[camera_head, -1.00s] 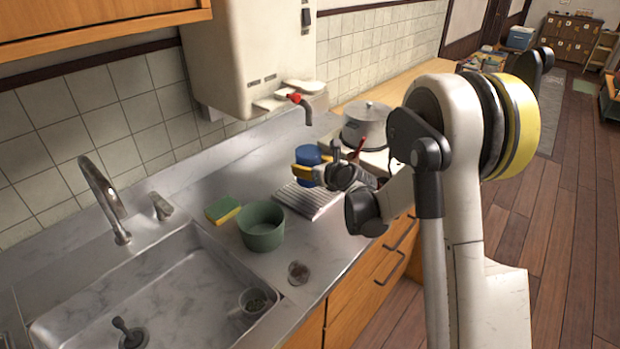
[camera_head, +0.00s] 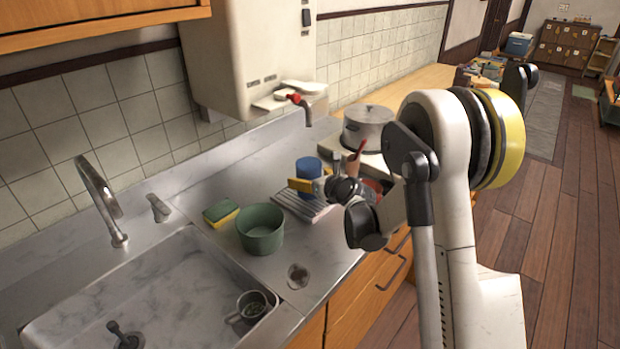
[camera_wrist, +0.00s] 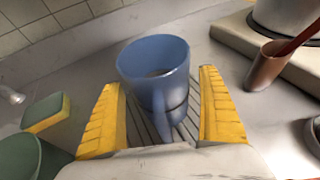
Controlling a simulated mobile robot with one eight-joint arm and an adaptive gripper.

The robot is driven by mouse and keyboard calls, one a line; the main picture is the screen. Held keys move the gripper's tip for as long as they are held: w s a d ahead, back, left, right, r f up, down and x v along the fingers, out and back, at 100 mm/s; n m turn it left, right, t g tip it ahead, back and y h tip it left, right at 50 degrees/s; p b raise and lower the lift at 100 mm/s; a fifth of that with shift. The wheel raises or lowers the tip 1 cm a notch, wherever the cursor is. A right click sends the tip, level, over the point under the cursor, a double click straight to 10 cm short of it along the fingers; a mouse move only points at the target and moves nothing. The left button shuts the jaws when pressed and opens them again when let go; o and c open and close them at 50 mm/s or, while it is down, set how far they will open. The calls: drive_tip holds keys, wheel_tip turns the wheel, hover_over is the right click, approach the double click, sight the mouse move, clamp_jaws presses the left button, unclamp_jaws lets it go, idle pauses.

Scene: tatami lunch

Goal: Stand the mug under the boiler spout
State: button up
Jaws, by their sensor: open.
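The blue mug (camera_head: 309,167) stands upright on a ribbed drying mat (camera_head: 290,203) on the counter. In the wrist view the mug (camera_wrist: 154,68) is ahead, with its handle facing me. My gripper (camera_head: 304,187) is open, its yellow fingers on the near side of the mug in the head view. In the wrist view my gripper (camera_wrist: 160,82) has one finger on each side of the mug, with gaps showing on both sides. The boiler (camera_head: 245,60) hangs on the wall. Its dark spout (camera_head: 307,113) points down over the counter behind the mug, below a red lever (camera_head: 295,98).
A lidded pot (camera_head: 367,127) and a brown cup (camera_wrist: 265,68) with a red utensil are right of the mug. A green bowl (camera_head: 260,240) and a sponge (camera_head: 221,212) are to the left, beside the sink (camera_head: 160,295). Bare counter lies under the spout.

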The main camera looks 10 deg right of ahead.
drive_tip(key=shift+r, duration=0.3)
drive_tip(key=s+a+r+n+g+p, duration=0.1)
drive_tip(key=s+r+n+g+p, duration=0.1)
drive_tip(key=s+r+n, duration=0.75)
drive_tip(key=s+a+r+n+g+p, duration=0.1)
drive_tip(key=s+r+n, duration=0.2)
drive_tip(key=s+n, duration=0.75)
drive_tip(key=s+d+n+g+h, duration=0.1)
drive_tip(key=s+n+g+h, duration=0.2)
drive_tip(key=s+n, duration=1)
drive_tip(key=s, duration=0.8)
drive_tip(key=shift+s+d, duration=0.35)
drive_tip(key=shift+f, duration=0.1)
